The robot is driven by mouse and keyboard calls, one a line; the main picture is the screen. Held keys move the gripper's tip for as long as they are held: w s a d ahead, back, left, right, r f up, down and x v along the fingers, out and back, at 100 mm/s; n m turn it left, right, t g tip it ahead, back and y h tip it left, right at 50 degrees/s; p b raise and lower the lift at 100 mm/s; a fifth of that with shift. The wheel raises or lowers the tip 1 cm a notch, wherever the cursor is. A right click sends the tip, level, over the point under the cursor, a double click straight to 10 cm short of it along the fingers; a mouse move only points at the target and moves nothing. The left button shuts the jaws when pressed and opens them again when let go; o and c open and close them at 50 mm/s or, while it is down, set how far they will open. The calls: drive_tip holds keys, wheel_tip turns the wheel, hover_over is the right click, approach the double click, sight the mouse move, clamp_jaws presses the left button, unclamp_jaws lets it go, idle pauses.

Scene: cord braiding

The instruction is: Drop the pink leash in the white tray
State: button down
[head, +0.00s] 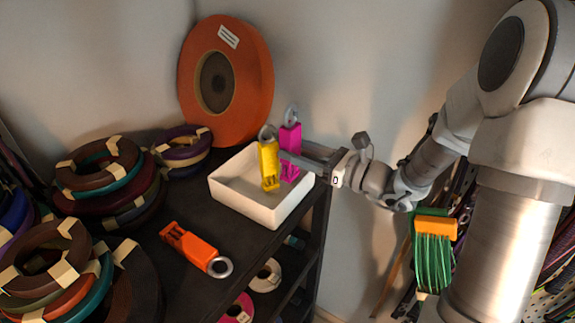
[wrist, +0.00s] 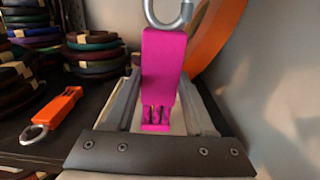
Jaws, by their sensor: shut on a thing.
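The pink leash (head: 290,140) is upright in my gripper (head: 296,160), with its metal hook on top. In the wrist view the pink leash (wrist: 164,75) stands between the two grey fingers (wrist: 160,100), which are shut on it. The white tray (head: 252,207) is an open box on the dark shelf top. The pink leash is over the tray's back right part in the head view; its height above the tray floor is hard to judge. In the wrist view the tray is mostly hidden behind the leash and fingers.
A yellow leash (head: 268,165) stands upright in front of the pink one, over the tray; its support is unclear. An orange leash (head: 195,248) lies on the shelf (head: 150,225). Coiled cords (head: 100,165) fill the left. A large orange spool (head: 228,80) stands behind.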

sight(295, 173)
drive_tip(key=shift+w+a+f, duration=0.2)
drive_tip(key=shift+a+f, duration=0.1)
drive_tip(key=shift+a, duration=0.15)
drive_tip(key=shift+w+a+f, duration=0.15)
drive_tip(key=shift+a+f, duration=0.1)
drive_tip(key=shift+a, duration=0.15)
drive_tip(key=shift+f, duration=2.05)
drive_tip(key=shift+f+b, duration=0.35)
drive_tip(key=shift+f, duration=0.25)
drive_tip(key=shift+c, duration=1.3)
unclamp_jaws()
drive_tip(key=shift+r, duration=0.15)
